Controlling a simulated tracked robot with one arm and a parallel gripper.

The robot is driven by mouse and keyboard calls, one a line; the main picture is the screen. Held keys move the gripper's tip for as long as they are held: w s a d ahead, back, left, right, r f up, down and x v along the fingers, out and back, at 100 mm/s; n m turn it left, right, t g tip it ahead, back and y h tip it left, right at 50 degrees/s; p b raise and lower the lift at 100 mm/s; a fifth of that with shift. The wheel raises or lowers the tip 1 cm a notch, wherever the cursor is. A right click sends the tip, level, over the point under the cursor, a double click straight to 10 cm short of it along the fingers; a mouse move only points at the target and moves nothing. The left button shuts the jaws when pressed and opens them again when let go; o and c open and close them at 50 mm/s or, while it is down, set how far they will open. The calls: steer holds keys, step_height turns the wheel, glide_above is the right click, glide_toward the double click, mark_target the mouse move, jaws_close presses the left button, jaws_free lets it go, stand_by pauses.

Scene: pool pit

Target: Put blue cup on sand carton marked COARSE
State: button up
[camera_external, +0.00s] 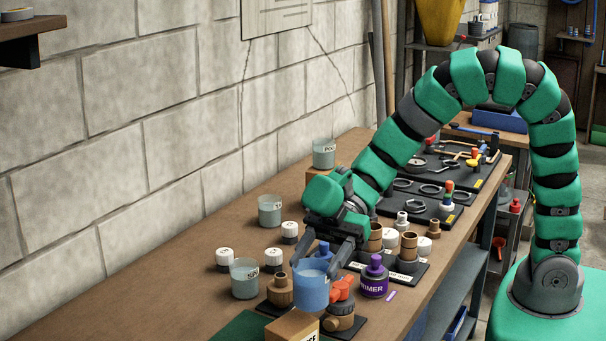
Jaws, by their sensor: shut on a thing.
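The blue cup (311,291) is upright at the lower middle of the view, with its open rim up. My gripper (316,268) reaches down from above with its fingers at the cup's rim, shut on the cup. A cardboard-brown carton (289,325) stands just in front of the cup at the bottom edge of the picture. The frame cuts it off, and only the end of its black lettering shows, which looks like "SE". I cannot tell how far the cup's bottom is above the bench.
Close around the cup are a labelled grey cup (244,280), a brown fitting (280,292), an orange-handled valve (340,312) and a purple primer bottle (374,280). Another grey cup (324,153) stands on a brown carton (312,174) farther back. The block wall bounds the bench's left side.

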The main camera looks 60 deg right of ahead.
mark_target(302, 271)
steer(key=w+a, duration=0.2)
steer(key=shift+w+a+f, duration=0.2)
steer(key=shift+w, duration=0.1)
steer(key=shift+f+b, duration=0.35)
steer(key=shift+f, duration=1.4)
steer(key=o, duration=1.4)
steer(key=shift+r, duration=0.1)
steer(key=p+v, duration=0.1)
steer(key=v, duration=1.1)
steer(key=shift+d, duration=0.1)
